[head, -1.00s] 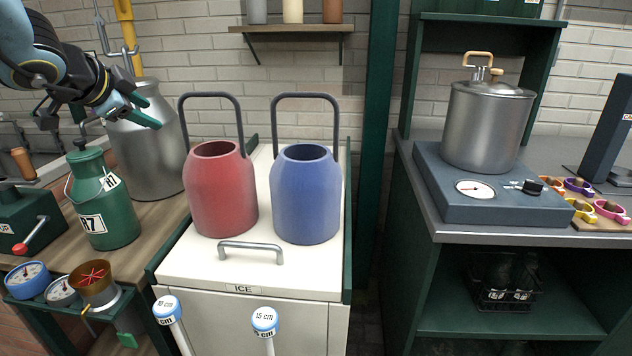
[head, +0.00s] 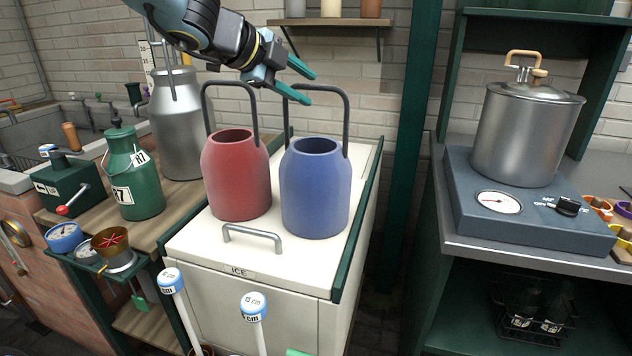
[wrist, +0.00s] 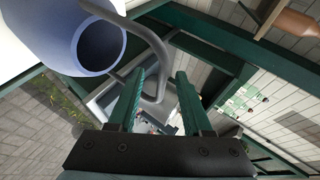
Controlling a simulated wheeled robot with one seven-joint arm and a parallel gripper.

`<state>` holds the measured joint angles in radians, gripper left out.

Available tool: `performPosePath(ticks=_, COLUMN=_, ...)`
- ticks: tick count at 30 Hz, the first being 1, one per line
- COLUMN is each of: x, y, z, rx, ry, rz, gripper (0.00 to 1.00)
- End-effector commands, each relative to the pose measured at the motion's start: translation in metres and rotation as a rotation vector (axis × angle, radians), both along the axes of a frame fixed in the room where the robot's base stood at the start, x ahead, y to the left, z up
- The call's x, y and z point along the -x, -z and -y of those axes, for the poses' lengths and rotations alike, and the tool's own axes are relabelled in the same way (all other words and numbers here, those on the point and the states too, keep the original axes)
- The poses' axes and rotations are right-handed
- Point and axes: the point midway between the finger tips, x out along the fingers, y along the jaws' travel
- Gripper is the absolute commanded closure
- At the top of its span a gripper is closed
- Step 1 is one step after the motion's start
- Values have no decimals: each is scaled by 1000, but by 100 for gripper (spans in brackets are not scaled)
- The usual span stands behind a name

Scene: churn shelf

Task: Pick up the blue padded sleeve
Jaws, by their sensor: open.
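The blue padded sleeve (head: 315,190) stands upright on the white ice chest, open at the top, with a tall dark loop handle rising behind it. My gripper (head: 302,82) is open and empty, with green fingers above the sleeve and close to the top of its handle in the head view. In the wrist view the sleeve (wrist: 98,45) is at the upper left and its handle curves just beyond my open fingers (wrist: 160,100). I cannot tell whether a finger touches the handle.
A red padded sleeve (head: 236,178) with its own handle stands just left of the blue one. The ice chest (head: 200,243) has a metal lid handle in front. A wall shelf (head: 330,23) is above, and a green post (head: 405,150) stands to the right.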

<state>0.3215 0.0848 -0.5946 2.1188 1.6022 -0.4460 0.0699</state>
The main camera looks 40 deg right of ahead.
Motion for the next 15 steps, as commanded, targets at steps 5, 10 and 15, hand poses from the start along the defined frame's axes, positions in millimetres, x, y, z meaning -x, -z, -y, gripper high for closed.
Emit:
performPosePath(ticks=5, x=-2, y=12, z=20, rx=0, ry=0, rz=-4, gripper=50)
performPosePath(ticks=10, x=-4, y=22, z=39, rx=0, ry=0, rz=-2, gripper=50)
performPosePath(ticks=15, x=-4, y=24, z=45, rx=0, ry=-1, rz=-1, gripper=50)
